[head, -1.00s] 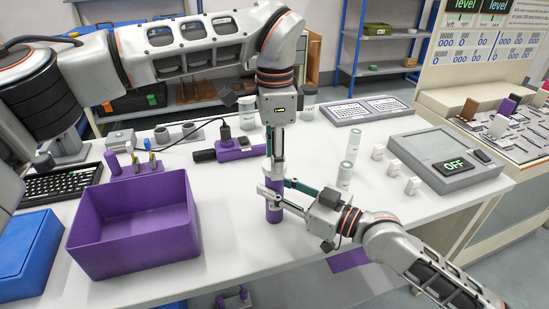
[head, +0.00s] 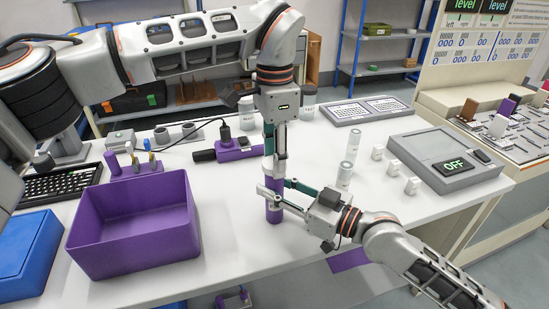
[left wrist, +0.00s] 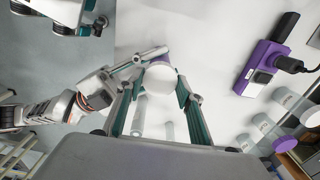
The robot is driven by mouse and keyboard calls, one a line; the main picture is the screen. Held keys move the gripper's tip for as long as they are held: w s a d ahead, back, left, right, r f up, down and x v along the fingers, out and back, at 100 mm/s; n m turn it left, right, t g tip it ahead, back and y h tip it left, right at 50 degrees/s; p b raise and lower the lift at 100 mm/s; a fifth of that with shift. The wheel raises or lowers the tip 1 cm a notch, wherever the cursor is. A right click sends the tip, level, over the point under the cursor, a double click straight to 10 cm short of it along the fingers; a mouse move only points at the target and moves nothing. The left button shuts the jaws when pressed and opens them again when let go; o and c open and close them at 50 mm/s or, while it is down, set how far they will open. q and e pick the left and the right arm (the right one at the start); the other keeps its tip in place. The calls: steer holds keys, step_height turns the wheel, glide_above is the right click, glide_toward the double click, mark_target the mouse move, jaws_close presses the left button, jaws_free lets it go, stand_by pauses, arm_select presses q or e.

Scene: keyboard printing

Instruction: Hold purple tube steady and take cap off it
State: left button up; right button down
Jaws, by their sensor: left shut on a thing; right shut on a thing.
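My right gripper (head: 273,196) reaches in from the right and is shut around the tube's upper body. My left gripper (head: 276,172) points straight down from above and is shut on the cap at the tube's top. I cannot tell whether cap and tube are apart.
A purple bin (head: 135,262) stands to the left, with a blue box (head: 28,255) beside it. A purple device with a plug (head: 234,149) lies behind the grippers.

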arm_select(q)
steer(key=shift+r, duration=0.85)
steer(key=shift+r, duration=0.1)
steer(key=shift+r, duration=1.95)
arm_select(e)
steer(key=c, duration=1.5)
jaws_free()
steer(key=shift+d, duration=0.1)
